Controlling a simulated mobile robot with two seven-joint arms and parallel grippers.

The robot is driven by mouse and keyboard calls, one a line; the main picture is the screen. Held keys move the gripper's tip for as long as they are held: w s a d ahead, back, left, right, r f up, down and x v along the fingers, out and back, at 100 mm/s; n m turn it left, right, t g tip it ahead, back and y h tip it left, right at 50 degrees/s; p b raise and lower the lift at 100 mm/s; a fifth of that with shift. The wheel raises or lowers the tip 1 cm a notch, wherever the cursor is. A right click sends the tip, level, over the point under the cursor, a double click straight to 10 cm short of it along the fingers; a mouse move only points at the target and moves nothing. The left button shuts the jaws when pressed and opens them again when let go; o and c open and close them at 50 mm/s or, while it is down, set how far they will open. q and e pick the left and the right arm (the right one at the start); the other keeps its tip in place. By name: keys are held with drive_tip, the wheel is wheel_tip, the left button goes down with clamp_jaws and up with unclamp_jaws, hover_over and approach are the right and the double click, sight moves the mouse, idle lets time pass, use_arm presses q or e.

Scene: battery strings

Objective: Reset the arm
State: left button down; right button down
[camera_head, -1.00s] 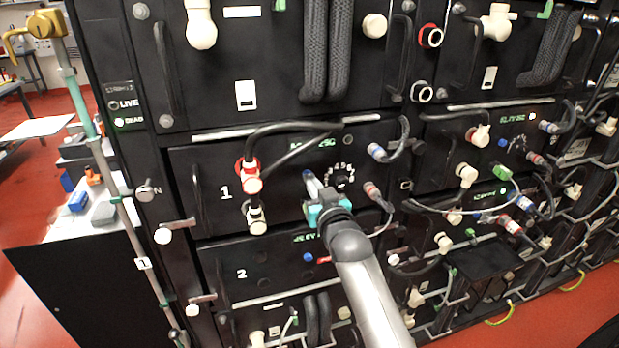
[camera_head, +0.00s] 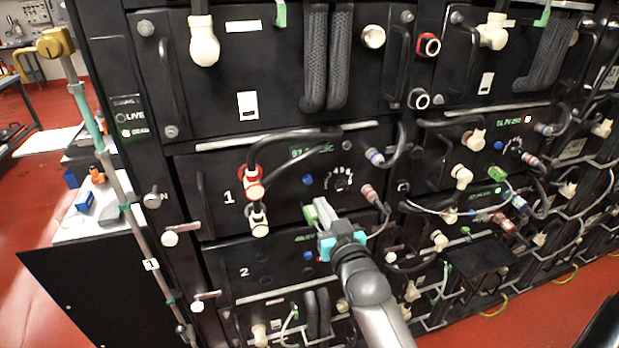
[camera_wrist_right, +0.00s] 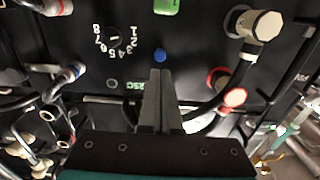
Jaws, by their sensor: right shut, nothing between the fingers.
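My right gripper (camera_head: 318,212) is in front of the rack, below and close to the blue button (camera_head: 308,181) on the panel marked 1 (camera_head: 228,198). Its fingers are together and empty. In the right wrist view the closed fingertips (camera_wrist_right: 160,75) point toward the blue button (camera_wrist_right: 160,55), with the green display text (camera_wrist_right: 130,85) beside them. A small gap seems to lie between fingertips and panel, but I cannot tell its depth. The numbered dial (camera_head: 341,181) sits right of the button. My left gripper is not in view.
Cables with red and white connectors (camera_head: 256,190) loop out left of the button. Another connector (camera_head: 370,192) and cable stand out on its right. Panel handles (camera_head: 203,205) jut forward. A pole with a brass-coloured top (camera_head: 55,42) leans at the left. Red floor is open at the far left.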

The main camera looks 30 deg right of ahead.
drive_tip(key=shift+s, duration=0.1)
idle(0.4)
drive_tip(key=s+a+f+n+g+y+b, duration=0.1)
drive_tip(key=s+a+f+g+b, duration=0.3)
drive_tip(key=f, duration=0.9)
drive_tip(key=s+a+f+n+g+y, duration=0.15)
drive_tip(key=s+f, duration=0.35)
drive_tip(key=f, duration=0.9)
drive_tip(key=s+a+f+g+y+b, duration=0.25)
drive_tip(key=s+a+f, duration=0.2)
drive_tip(key=f, duration=0.85)
drive_tip(key=s+f+n+g+b, duration=0.1)
drive_tip(key=s+f+g, duration=0.1)
drive_tip(key=s+f, duration=0.4)
drive_tip(key=s+a+f+g+b, duration=0.1)
drive_tip(key=s+f+g, duration=0.2)
drive_tip(key=s, duration=1.1)
drive_tip(key=s+a+f+n+g+b, duration=0.1)
drive_tip(key=s+f+g, duration=0.2)
drive_tip(key=s+f, duration=0.6)
drive_tip(key=shift+s+n+h, duration=0.3)
drive_tip(key=shift+s+n, duration=0.05)
drive_tip(key=shift+s, duration=0.2)
drive_tip(key=shift+f, duration=0.1)
